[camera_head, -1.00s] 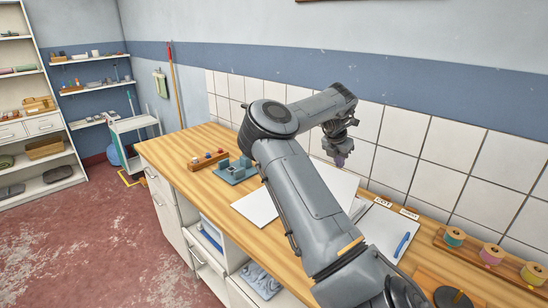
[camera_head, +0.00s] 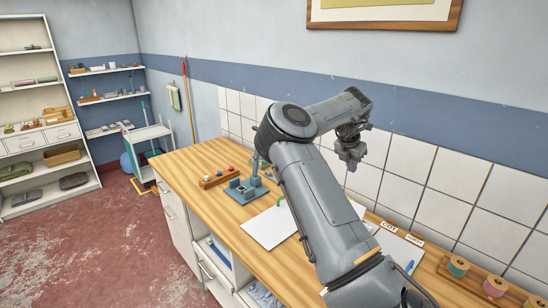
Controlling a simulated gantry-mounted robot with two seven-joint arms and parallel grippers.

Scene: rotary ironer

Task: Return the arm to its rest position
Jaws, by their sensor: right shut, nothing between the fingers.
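My right arm rises from the lower right and bends at a high elbow. Its gripper (camera_head: 351,165) hangs in front of the white wall tiles, above the back of the wooden workbench (camera_head: 195,163). It points down, is shut and appears to hold nothing. It is clear of the objects on the bench. My arm's long link hides part of the bench top behind it. My left gripper is not in view.
A blue-grey press-like device (camera_head: 247,188) and a wooden block with coloured knobs (camera_head: 218,178) stand on the bench's left part. White sheets (camera_head: 268,229) lie near the middle. Thread spools (camera_head: 495,286) stand at the lower right. A shelf unit (camera_head: 30,100) is far left.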

